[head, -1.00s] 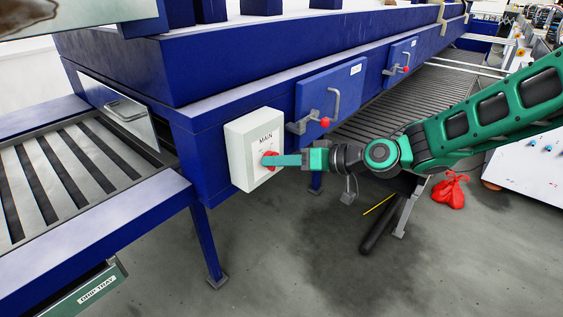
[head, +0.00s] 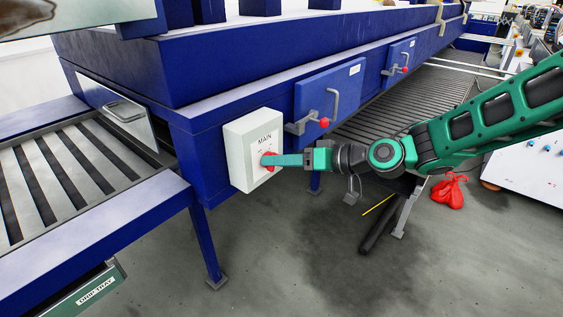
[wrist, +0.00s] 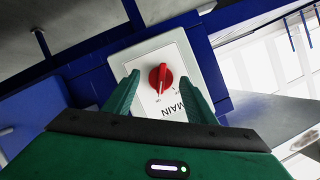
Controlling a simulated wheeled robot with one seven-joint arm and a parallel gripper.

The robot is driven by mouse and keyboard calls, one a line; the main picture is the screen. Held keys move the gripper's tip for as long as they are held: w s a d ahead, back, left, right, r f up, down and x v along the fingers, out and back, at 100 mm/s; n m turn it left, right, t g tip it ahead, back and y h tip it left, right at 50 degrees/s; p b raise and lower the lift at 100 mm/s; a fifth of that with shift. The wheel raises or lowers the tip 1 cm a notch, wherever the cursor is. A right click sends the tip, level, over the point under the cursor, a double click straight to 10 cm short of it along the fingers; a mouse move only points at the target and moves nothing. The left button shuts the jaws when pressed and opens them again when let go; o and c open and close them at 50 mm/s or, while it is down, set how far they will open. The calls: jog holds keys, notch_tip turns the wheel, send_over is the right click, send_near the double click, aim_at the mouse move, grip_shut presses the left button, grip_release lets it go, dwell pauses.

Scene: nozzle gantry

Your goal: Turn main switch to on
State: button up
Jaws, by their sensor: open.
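The main switch is a red rotary knob (wrist: 160,77) on a pale box marked MAIN (wrist: 152,50). In the head view the box (head: 240,150) is fixed to the corner of the blue machine, and the knob (head: 269,160) shows at my fingertips. My gripper (head: 276,160) reaches it from the right. In the wrist view my green fingers (wrist: 158,88) are open, one on each side of the knob, with a gap on both sides. The small marks around the knob are too small to read.
Blue doors with red-tipped handles (head: 324,122) sit on the machine right of the box. A slatted conveyor (head: 60,175) is at left, above a drip tray (head: 95,290). A red bag (head: 449,191) and a dark bar (head: 380,230) lie on the floor. Floor below the box is clear.

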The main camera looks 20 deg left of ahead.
jog(key=v, duration=1)
jog(key=shift+w, duration=0.15)
